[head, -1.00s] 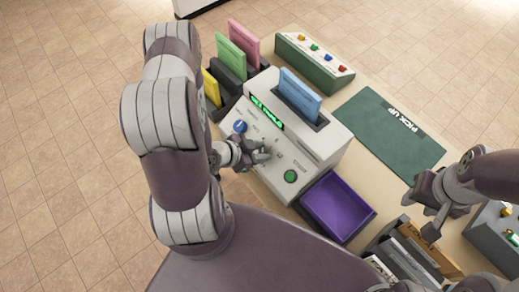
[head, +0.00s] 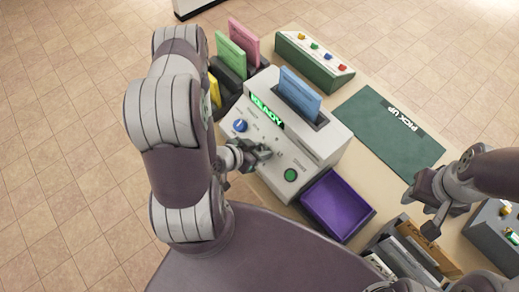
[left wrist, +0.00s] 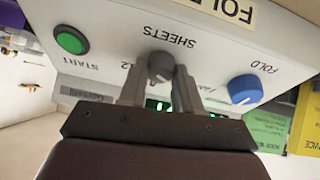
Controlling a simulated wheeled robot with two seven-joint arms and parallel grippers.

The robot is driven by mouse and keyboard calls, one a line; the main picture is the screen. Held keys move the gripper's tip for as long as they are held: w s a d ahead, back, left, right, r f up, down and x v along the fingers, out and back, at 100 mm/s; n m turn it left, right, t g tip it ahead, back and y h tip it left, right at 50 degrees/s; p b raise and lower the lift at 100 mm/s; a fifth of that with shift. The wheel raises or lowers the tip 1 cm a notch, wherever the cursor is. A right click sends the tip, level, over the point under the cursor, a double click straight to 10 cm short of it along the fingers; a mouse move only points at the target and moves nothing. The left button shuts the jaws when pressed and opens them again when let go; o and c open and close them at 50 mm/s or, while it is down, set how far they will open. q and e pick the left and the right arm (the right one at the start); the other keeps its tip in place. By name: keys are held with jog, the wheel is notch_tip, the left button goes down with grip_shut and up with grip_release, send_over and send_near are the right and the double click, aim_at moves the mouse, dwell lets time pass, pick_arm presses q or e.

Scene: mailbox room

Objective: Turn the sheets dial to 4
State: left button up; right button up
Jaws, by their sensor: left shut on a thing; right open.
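The white machine (head: 322,150) stands on the table in front of me. Its grey sheets dial (left wrist: 161,66), labelled SHEETS, shows in the left wrist view between my left gripper's fingertips (left wrist: 160,80). My left gripper (head: 262,154) is shut on the dial, which it hides in the head view. The dial's pointer and most numbers are covered; a 2 shows beside a finger. The lit green display (head: 266,110) reads too blurred to tell. My right gripper (head: 428,208) is open and empty over the table's right side.
The blue fold dial (left wrist: 245,89) and green start button (left wrist: 71,40) flank the sheets dial. A blue pad of paper (head: 300,92) stands in the machine's top slot. A purple tray (head: 337,205) sits at its front right, and a green PICK UP mat (head: 388,135) lies beyond.

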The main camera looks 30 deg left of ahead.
pick_arm(q)
jog(key=shift+s+f, duration=0.1)
jog(key=o, duration=1.1)
jog(key=shift+c, duration=0.2)
jog(key=shift+s+a+r, duration=0.2)
jog(key=shift+r, duration=0.1)
jog(key=v, duration=1.1)
jog(key=shift+s+r, duration=0.3)
jog(key=shift+s, duration=0.05)
